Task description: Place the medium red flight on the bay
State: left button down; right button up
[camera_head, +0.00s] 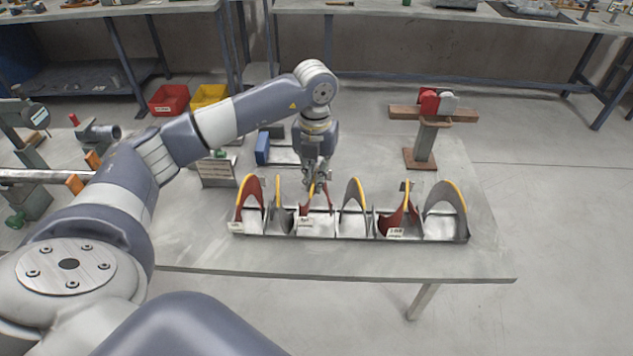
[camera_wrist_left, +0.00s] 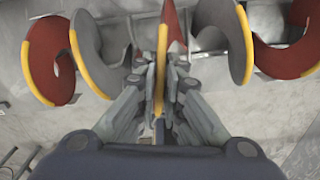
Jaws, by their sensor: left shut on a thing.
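My left gripper (camera_head: 317,183) points down at the rack and is shut on the yellow edge of a red flight (camera_head: 318,203), third from the left. In the left wrist view the fingers (camera_wrist_left: 160,85) close on that yellow edge, with a bit of red flight (camera_wrist_left: 174,27) behind. The held flight still stands in its rack slot; whether it touches the bottom is hidden. Other red flights stand at the rack's left end (camera_head: 250,198) and right part (camera_head: 405,212). The labels are too small to read. I cannot tell which part is the bay. My right gripper is not in view.
Grey flights (camera_head: 355,200) stand close on both sides of the held one in the rack (camera_head: 350,238). A post with a red and grey clamp (camera_head: 430,101) stands behind right. A shaft with orange blocks (camera_head: 75,184) lies at left. The front table strip is clear.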

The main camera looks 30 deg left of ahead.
pick_arm(q)
jog(key=shift+w+a, duration=0.1)
jog(key=shift+w, duration=0.3)
notch_tip(320, 180, down, 3)
jog(key=shift+f+p, duration=0.1)
jog(key=shift+p, duration=0.6)
jog(key=shift+f, duration=0.1)
jog(key=shift+f, duration=0.15)
jog(key=c, duration=1.7)
grip_release()
jog(key=shift+s, duration=0.1)
